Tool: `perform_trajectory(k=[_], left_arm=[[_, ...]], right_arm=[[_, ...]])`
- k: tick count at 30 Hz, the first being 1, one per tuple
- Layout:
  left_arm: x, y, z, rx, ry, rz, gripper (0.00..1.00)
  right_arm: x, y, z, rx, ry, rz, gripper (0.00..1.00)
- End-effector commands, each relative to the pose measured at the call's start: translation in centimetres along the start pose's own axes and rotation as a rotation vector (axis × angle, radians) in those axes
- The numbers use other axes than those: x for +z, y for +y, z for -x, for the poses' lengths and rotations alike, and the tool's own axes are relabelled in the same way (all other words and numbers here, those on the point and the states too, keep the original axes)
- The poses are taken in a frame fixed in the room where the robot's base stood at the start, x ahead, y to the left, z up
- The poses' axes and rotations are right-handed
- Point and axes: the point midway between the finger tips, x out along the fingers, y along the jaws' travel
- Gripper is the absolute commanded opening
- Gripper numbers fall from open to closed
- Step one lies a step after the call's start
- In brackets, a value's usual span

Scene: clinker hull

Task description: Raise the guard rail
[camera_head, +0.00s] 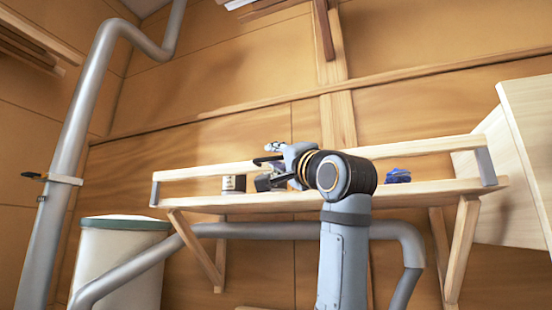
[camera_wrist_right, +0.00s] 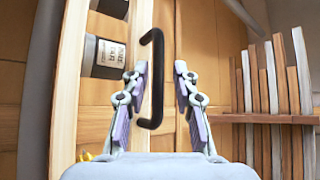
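The guard rail (camera_head: 210,170) is a pale wooden bar along the front of a wall shelf (camera_head: 420,188), held above the board by grey metal end arms. In the right wrist view the rail (camera_wrist_right: 141,25) runs upright and carries a black handle (camera_wrist_right: 157,80). My right gripper (camera_head: 270,155) is at the rail, left of its middle, in the head view. In the wrist view its fingers (camera_wrist_right: 160,85) are open, one on each side of the handle, with gaps visible. My left gripper is not in view.
A labelled tin (camera_head: 233,184) and a blue item (camera_head: 398,175) are on the shelf. A white bin (camera_head: 120,260) and a grey pipe (camera_head: 75,140) stand at left. A pale panel (camera_head: 525,140) is at right. Several upright boards (camera_wrist_right: 275,80) show in the wrist view.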

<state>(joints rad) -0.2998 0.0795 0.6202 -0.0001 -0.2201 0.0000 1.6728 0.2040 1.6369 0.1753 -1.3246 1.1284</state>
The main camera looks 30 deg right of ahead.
Motion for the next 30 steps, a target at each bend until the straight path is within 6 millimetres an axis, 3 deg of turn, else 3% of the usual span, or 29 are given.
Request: perform_trajectory(k=[11, 24, 30], left_arm=[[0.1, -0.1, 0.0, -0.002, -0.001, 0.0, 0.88], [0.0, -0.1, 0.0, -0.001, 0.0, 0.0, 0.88], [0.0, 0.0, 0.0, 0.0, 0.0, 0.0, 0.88]], right_arm=[[-0.1, 0.0, 0.6, 0.0, 0.002, 0.001, 0.34], [0.0, -0.1, 10.2, -0.001, 0.003, 0.003, 0.34], [0.0, -0.1, 12.0, 0.0, 0.001, 0.001, 0.34]])
